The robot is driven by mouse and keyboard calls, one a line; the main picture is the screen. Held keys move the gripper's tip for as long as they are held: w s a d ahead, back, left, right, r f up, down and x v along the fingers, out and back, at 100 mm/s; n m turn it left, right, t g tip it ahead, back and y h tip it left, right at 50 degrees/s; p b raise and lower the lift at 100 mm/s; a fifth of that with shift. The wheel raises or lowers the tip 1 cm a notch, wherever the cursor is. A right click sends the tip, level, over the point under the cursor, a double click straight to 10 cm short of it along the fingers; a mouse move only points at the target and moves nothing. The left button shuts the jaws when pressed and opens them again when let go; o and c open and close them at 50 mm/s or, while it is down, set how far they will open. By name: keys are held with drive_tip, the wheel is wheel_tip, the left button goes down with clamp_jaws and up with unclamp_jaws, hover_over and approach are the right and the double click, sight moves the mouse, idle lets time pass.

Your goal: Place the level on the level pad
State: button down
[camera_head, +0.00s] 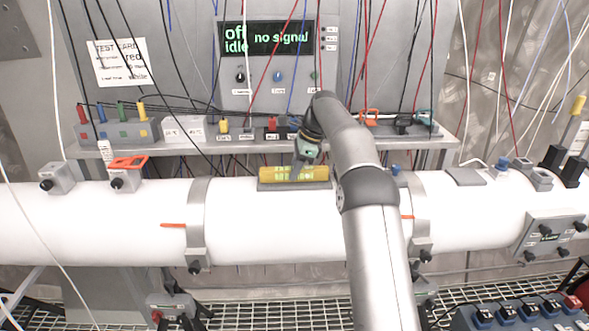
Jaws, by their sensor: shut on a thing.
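The level (287,174) is a yellow bar lying lengthwise along the top of the large white pipe. It is at the grey level pad (270,186), whose edge shows just beneath and to the left of it. Whether the level rests fully on the pad or hovers slightly above it cannot be told. My gripper (303,165) comes down from above and is shut on the level, right of its middle. The fingertips are small and partly hidden by the wrist.
The white pipe (90,220) spans the view, with metal clamps (197,225) around it. A shelf (235,146) behind holds connectors and small tools. A panel with a display (267,38) stands at the back. Many cables hang in front. My arm covers the pipe right of the level.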

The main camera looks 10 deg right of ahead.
sight(304, 168)
drive_tip(key=c, duration=1.2)
unclamp_jaws()
drive_tip(key=shift+f, duration=0.1)
drive_tip(key=shift+o, duration=0.2)
drive_tip(key=p+v, duration=0.2)
drive_tip(key=v, duration=0.6)
drive_tip(key=shift+a, duration=0.1)
drive_tip(key=s+a+r+n+h, duration=0.15)
drive_tip(key=s+n, duration=0.35)
drive_tip(key=s, duration=0.5)
drive_tip(key=s+a+r+n+h, duration=0.15)
drive_tip(key=s+n, duration=0.35)
drive_tip(key=s, duration=0.5)
drive_tip(key=s+f+n, duration=0.4)
drive_tip(key=s+f, duration=0.2)
drive_tip(key=s, duration=0.7)
drive_tip(key=s+f+n+h, duration=0.1)
drive_tip(key=s+f+n, duration=0.4)
drive_tip(key=s, duration=0.8)
drive_tip(key=shift+d+f+t, duration=0.15)
drive_tip(key=shift+f+t, duration=0.2)
drive_tip(key=shift+t, duration=0.05)
